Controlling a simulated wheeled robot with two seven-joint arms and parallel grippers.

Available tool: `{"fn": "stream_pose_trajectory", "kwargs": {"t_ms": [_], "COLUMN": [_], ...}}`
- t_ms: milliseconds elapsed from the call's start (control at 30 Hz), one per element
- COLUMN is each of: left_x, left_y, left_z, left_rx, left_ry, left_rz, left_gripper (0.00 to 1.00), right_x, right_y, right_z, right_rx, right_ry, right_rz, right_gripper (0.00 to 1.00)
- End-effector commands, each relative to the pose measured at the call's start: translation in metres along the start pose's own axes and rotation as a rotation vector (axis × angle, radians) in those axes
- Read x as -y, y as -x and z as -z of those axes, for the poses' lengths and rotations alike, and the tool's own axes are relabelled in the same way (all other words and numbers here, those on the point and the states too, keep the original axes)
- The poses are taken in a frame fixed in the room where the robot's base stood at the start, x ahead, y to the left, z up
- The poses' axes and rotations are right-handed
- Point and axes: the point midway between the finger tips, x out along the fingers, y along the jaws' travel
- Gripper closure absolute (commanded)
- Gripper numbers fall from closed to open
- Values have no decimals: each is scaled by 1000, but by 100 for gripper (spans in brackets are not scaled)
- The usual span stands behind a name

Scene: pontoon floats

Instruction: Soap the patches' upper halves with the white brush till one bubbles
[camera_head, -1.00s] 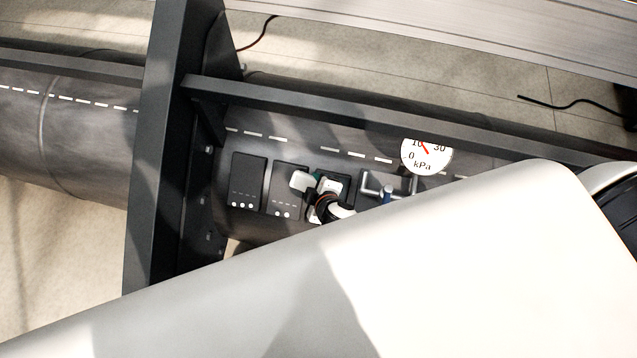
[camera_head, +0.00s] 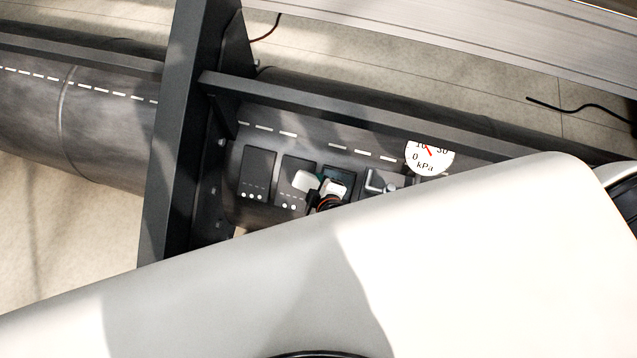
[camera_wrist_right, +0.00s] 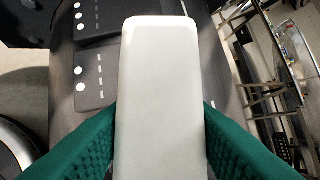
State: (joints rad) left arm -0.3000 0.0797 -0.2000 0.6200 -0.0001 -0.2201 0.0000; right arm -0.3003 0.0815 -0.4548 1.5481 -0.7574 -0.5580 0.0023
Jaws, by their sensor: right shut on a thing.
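My right gripper (camera_head: 318,186), with green finger pads, is shut on the white brush (camera_head: 305,181). The brush fills the middle of the right wrist view (camera_wrist_right: 160,95) between both fingers. In the head view it overlaps the second dark patch (camera_head: 288,168); I cannot tell whether it touches. The first patch (camera_head: 257,170) lies uncovered to its left. A third patch (camera_head: 341,174) is partly hidden behind my gripper. White dots and a dashed line mark the first two patches. I make out no bubbles. My left gripper is not in view.
The patches lie on a dark rounded float (camera_head: 110,120). A dark frame post (camera_head: 183,130) stands left of them, and a rail runs above. A metal bracket (camera_head: 382,182) and a kPa gauge (camera_head: 429,158) are to the right. My white arm covers the lower view.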

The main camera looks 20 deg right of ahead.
Motion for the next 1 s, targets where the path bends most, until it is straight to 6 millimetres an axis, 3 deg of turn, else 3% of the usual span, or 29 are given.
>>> {"fn": "stream_pose_trajectory", "kwargs": {"t_ms": [167,500,1000], "left_x": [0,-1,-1], "left_y": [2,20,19], "left_z": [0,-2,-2], "left_rx": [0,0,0], "left_ry": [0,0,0], "left_rz": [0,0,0], "left_gripper": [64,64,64], "right_x": [1,1,0], "right_y": [2,27,27], "right_z": [-1,-13,-13], "right_rx": [1,0,0], "right_ry": [0,-1,0], "right_rz": [0,0,0], "right_gripper": [100,100,100]}}
